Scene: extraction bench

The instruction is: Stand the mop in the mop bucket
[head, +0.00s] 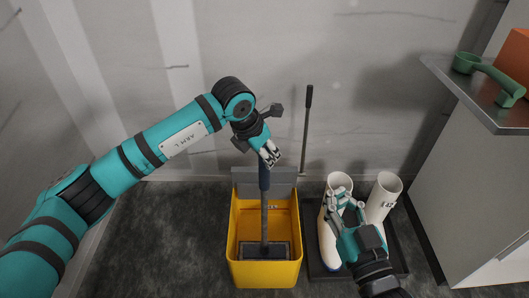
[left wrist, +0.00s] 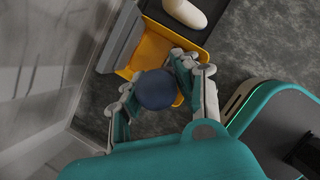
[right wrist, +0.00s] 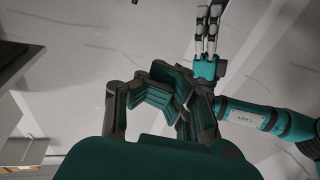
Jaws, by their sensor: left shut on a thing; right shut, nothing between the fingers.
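The mop's handle (head: 264,208) stands about upright, with a blue grip at its top and a dark flat head (head: 264,250) low within the yellow mop bucket (head: 265,281). I cannot tell whether the head touches the bucket's floor. My left gripper (head: 270,154) is shut on the mop at the top of its handle. The round blue handle end (left wrist: 155,89) shows between the fingers in the left wrist view, with the bucket (left wrist: 154,47) beyond. My right gripper (head: 340,203) is shut and empty in front of the white boots; its closed fingers (right wrist: 170,92) show in the right wrist view.
Two white boots (head: 384,192) stand on a dark tray (head: 396,250) right of the bucket. A dark thin pole (head: 306,125) stands by the back wall. A steel counter (head: 478,97) at right holds a green scoop (head: 487,72) and an orange item (head: 515,62). The floor left of the bucket is clear.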

